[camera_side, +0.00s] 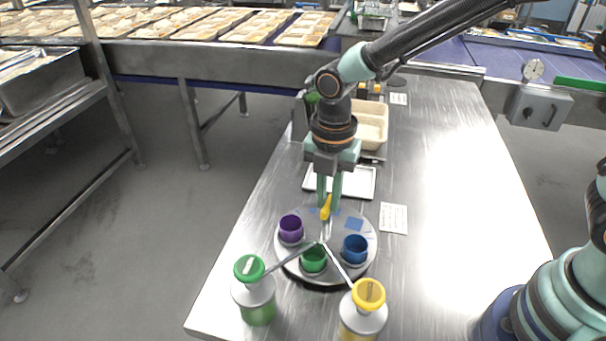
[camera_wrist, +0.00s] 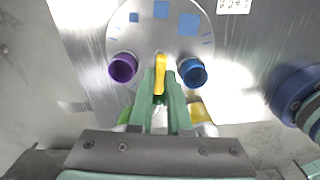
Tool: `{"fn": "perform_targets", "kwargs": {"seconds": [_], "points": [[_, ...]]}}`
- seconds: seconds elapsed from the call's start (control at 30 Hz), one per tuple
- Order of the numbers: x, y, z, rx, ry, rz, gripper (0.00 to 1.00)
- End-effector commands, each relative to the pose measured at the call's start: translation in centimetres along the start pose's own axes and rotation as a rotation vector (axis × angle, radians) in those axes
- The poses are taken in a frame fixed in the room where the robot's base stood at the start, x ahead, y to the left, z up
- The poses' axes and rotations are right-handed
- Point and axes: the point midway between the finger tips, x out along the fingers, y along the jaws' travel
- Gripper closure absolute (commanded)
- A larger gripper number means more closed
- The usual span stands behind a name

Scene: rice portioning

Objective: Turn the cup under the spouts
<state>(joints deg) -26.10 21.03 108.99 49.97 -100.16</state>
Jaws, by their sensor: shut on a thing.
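A round grey turntable (camera_side: 285,253) carries a purple cup (camera_side: 291,228), a green cup (camera_side: 313,260) and a blue cup (camera_side: 355,249). The green cup sits at the near edge, beneath the tips of two thin spouts. The spouts come from a green-topped bottle (camera_side: 255,290) and a yellow-topped bottle (camera_side: 365,312). My gripper (camera_side: 329,203) points down over the turntable, shut on a yellow handle (camera_side: 326,208). In the wrist view the yellow handle (camera_wrist: 160,72) shows between my fingers, with the purple cup (camera_wrist: 123,67) left and the blue cup (camera_wrist: 192,71) right; my gripper hides the green cup there.
Blue square marks lie on the turntable's bare far part. A white tray (camera_side: 356,182), a beige bin (camera_side: 370,124) and a printed card (camera_side: 394,218) are on the steel table (camera_side: 440,170). The table's right side is clear.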

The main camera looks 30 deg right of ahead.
Motion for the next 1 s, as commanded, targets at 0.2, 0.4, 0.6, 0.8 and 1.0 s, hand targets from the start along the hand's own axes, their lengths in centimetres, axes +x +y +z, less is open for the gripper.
{"fn": "perform_targets", "kwargs": {"seconds": [0.2,0.4,0.6,0.8,1.0], "points": [[-0.08,0.02,-0.19,-0.113,0.000,-0.001,1.00],[-0.08,0.02,-0.19,-0.213,0.000,-0.001,1.00],[-0.08,0.01,-0.19,-0.313,0.000,-0.001,1.00],[-0.08,0.01,-0.18,-0.414,0.000,-0.001,1.00],[-0.07,0.01,-0.18,-0.513,0.000,-0.001,1.00]]}}
